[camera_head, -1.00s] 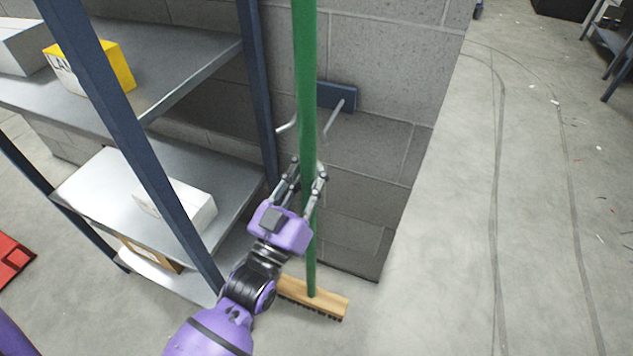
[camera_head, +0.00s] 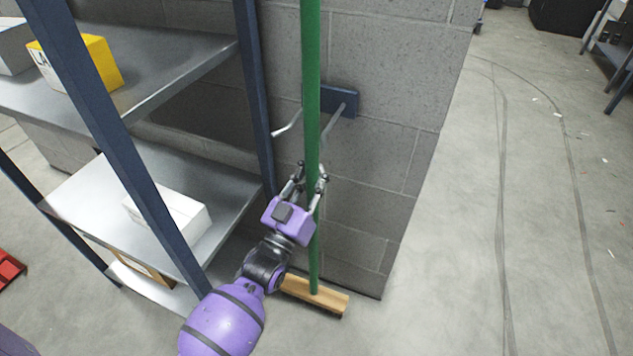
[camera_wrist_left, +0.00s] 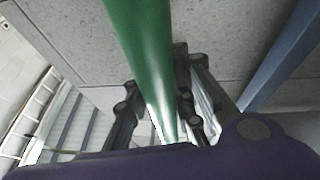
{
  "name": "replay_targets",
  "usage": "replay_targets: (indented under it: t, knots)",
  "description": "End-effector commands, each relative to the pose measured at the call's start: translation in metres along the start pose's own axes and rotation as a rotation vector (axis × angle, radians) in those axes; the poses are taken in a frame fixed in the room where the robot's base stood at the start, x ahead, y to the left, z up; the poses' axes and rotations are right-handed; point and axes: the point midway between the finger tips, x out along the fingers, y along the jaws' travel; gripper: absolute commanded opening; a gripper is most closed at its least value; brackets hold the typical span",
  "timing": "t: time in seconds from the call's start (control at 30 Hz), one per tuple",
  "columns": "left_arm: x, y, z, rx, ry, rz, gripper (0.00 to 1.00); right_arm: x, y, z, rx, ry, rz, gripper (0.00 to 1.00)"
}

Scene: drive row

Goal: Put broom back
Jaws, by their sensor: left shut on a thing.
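The broom has a long green handle (camera_head: 311,130) and a wooden head (camera_head: 315,296) with dark bristles, close to the floor. It stands nearly upright in front of the wall. My left gripper (camera_head: 310,180) is shut on the handle; the handle also shows between its fingers in the left wrist view (camera_wrist_left: 148,70). A blue wall holder (camera_head: 345,101) with two grey prongs (camera_head: 333,121) is above the gripper. In the head view the handle passes in front of the holder, between the prongs; I cannot tell whether it touches them. My right gripper is not in view.
A metal shelf rack with blue posts (camera_head: 257,100) stands close on the left, holding a yellow box (camera_head: 95,62) and a white box (camera_head: 175,212). The block wall (camera_head: 400,70) ends on the right. Open concrete floor (camera_head: 450,250) lies beyond it.

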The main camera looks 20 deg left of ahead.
Motion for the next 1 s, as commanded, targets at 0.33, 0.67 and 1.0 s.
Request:
replay_targets:
  t: [0.33, 0.67, 1.0]
  knots:
    - [-0.007, -0.001, 0.018, -0.001, 0.003, 0.001, 0.00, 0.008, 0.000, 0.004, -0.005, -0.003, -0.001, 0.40]
    - [-0.010, -0.001, 0.024, -0.001, -0.006, 0.000, 0.32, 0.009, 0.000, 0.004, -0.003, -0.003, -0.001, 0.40]
    - [-0.010, -0.001, 0.024, -0.001, -0.006, -0.001, 0.44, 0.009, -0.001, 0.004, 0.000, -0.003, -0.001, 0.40]
